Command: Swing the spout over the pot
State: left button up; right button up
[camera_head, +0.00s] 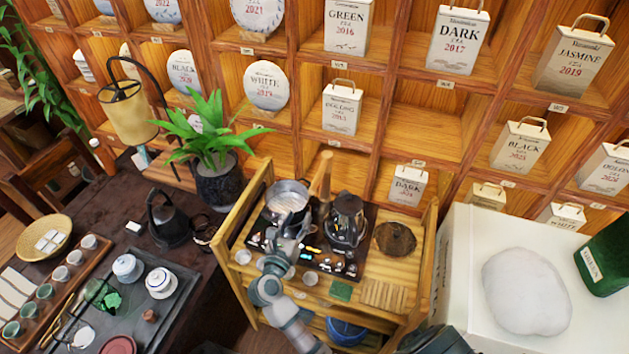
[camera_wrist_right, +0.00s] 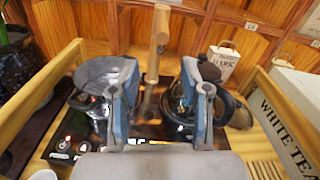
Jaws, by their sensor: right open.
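The spout (camera_head: 321,176) looks like an upright light-wood piece at the back of the tea stove (camera_head: 325,262), between two vessels. It also shows in the right wrist view (camera_wrist_right: 160,25), ahead of my fingers and between them. A steel pot (camera_head: 288,194) stands on the left of the stove, and a dark glass kettle (camera_head: 346,222) on the right. My right gripper (camera_head: 286,240) is in front of the steel pot in the head view. Its fingers are wide apart and empty in the right wrist view (camera_wrist_right: 160,100), partly hiding both vessels. My left gripper is not in view.
The wooden cart (camera_head: 385,293) has raised side rails. It also carries a dark round lid-like piece (camera_head: 396,238) and a small green block (camera_head: 341,290). A tea tray (camera_head: 165,315) lies left, a white box (camera_head: 455,255) right. Shelves of tea stand behind.

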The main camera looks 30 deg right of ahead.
aim_at(316, 181)
jog(key=p+x, duration=0.2)
jog(key=x, duration=1.2)
jog(key=shift+w+d, duration=0.15)
jog(key=shift+d, duration=0.25)
jog(key=shift+w+d, duration=0.25)
jog(key=shift+w, duration=0.1)
grip_shut()
